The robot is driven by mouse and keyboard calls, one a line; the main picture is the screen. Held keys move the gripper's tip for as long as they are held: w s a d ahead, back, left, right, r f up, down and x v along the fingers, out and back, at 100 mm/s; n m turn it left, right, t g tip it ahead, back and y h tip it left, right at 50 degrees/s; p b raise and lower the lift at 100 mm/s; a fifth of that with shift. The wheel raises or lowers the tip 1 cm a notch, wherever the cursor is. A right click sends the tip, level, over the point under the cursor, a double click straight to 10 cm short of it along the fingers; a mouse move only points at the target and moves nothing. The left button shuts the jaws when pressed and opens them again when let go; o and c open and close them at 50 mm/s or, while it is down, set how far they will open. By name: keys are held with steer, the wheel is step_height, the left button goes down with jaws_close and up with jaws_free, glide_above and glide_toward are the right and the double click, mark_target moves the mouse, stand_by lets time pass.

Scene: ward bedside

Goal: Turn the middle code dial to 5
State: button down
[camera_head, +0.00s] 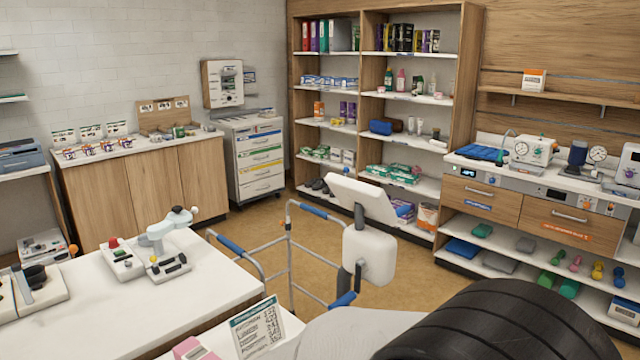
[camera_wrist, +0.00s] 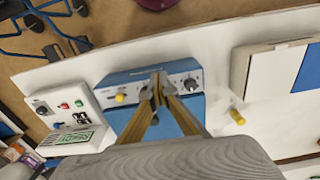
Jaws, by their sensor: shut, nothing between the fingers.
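In the wrist view, a blue box (camera_wrist: 125,112) with a grey front panel (camera_wrist: 183,72) stands on the white table. The panel carries a yellow knob (camera_wrist: 121,97) on the left and a dark knob (camera_wrist: 191,85) on the right. My gripper (camera_wrist: 159,90) is shut and empty, its fingertips in front of the panel's middle. The fingers hide what sits there, so I cannot tell whether they touch a dial. No dial number can be read. I cannot make out this box or my gripper in the head view.
A white control unit (camera_wrist: 68,112) with small knobs, buttons and a green label stands left of the blue box. A yellow peg-like piece (camera_wrist: 236,117) and a pale case (camera_wrist: 262,75) are to the right. The head view shows a walking frame (camera_head: 291,250) beside the white table.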

steer(key=shift+s+a+r, duration=0.1)
steer(key=shift+s+a, duration=0.25)
steer(key=shift+a, duration=0.15)
steer(key=shift+s+a, duration=0.1)
steer(key=shift+a, duration=0.25)
stand_by(0.8)
steer(key=shift+s+d, duration=0.2)
steer(key=shift+s, duration=0.3)
steer(key=shift+r, duration=0.1)
stand_by(0.3)
step_height(320, 180, up, 6)
steer(key=shift+f, duration=0.15)
stand_by(0.6)
steer(key=s+d+r+m+t, duration=0.2)
steer(key=d+r+m, duration=0.1)
steer(key=d, duration=0.5)
steer(key=s+d+r+m+t, duration=0.1)
steer(key=s+d+r+m, duration=0.1)
steer(key=d+r, duration=0.3)
steer(key=s+d+r+m+t, duration=0.2)
steer(key=d+r+m, duration=0.2)
steer(key=d, duration=0.8)
steer(key=shift+s+d+r+t, duration=0.2)
steer(key=shift+s+r+t, duration=0.1)
steer(key=shift+s+r, duration=0.15)
